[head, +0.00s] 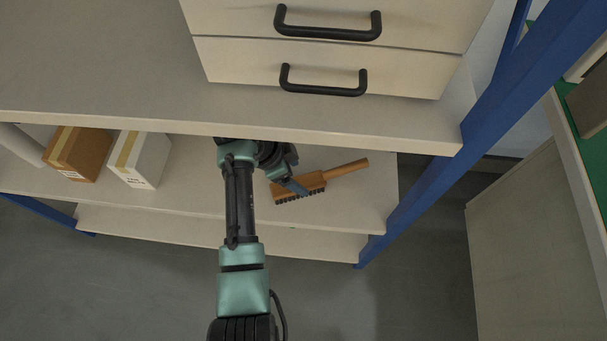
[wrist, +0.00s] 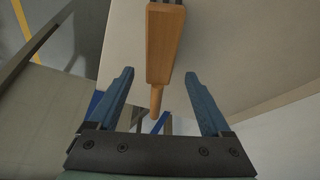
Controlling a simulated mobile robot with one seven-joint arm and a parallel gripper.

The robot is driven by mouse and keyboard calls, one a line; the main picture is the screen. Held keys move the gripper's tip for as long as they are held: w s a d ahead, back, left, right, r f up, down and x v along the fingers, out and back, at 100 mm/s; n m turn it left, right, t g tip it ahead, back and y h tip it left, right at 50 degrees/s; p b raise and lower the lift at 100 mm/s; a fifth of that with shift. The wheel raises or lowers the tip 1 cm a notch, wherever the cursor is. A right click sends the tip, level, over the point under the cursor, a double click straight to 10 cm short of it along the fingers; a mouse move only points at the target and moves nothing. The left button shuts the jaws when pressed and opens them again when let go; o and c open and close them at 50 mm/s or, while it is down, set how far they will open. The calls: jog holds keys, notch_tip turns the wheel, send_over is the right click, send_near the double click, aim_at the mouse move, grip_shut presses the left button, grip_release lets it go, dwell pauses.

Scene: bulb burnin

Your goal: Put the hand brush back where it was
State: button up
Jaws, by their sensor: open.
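The hand brush has an orange-brown wooden block (head: 311,182), dark bristles and a thin handle (head: 346,169). It lies on the lower shelf (head: 362,205) under the worktop, its handle pointing right and slightly back. My gripper (head: 296,186) is at the brush's block, its blue finger overlapping the block in the head view. In the wrist view my gripper (wrist: 158,76) is open, with one finger on each side of the brush (wrist: 163,45). There is a visible gap between each finger and the wood. I cannot tell how deep the brush sits between the fingers.
The worktop (head: 110,65) overhangs the shelf and hides part of my wrist. A brown box (head: 84,155) and a white box (head: 144,161) stand left on the shelf. A blue post (head: 430,185) borders the right. Drawers with black handles (head: 325,83) stand above.

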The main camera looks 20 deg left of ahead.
jog(key=s+a, duration=0.2)
jog(key=a, duration=0.1)
jog(key=s+a, duration=0.5)
jog(key=a, duration=0.1)
jog(key=shift+s+a+f+p, duration=0.15)
jog(key=shift+s+p, duration=0.1)
jog(key=shift+p, duration=0.15)
